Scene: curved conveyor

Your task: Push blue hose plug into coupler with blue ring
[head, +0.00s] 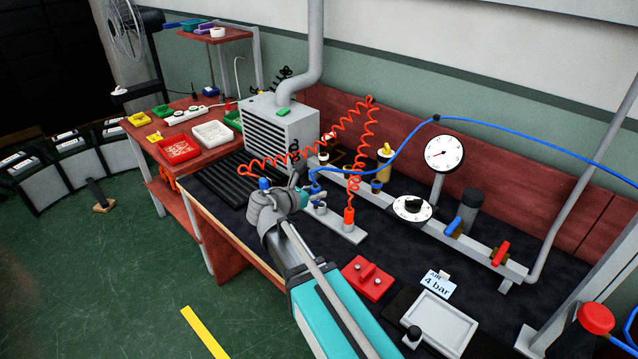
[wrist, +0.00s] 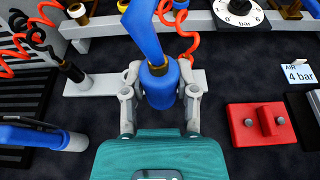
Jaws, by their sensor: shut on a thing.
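My gripper (wrist: 162,100) is shut on the blue hose plug (wrist: 160,85), with a finger on each side of it. In the head view my gripper (head: 304,196) is at the left end of a small grey coupler bar (head: 345,234). The blue hose (head: 398,150) rises from the plug and runs off to the right. In the wrist view the plug covers the middle of the bar (wrist: 95,86).
An orange plug (head: 348,218) with a coiled hose stands on the bar. A grey pipe rail with valves and a gauge (head: 444,153) runs behind. A red block (head: 367,278) and a grey tray (head: 438,322) lie to the right. Dark bench surface is free between them.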

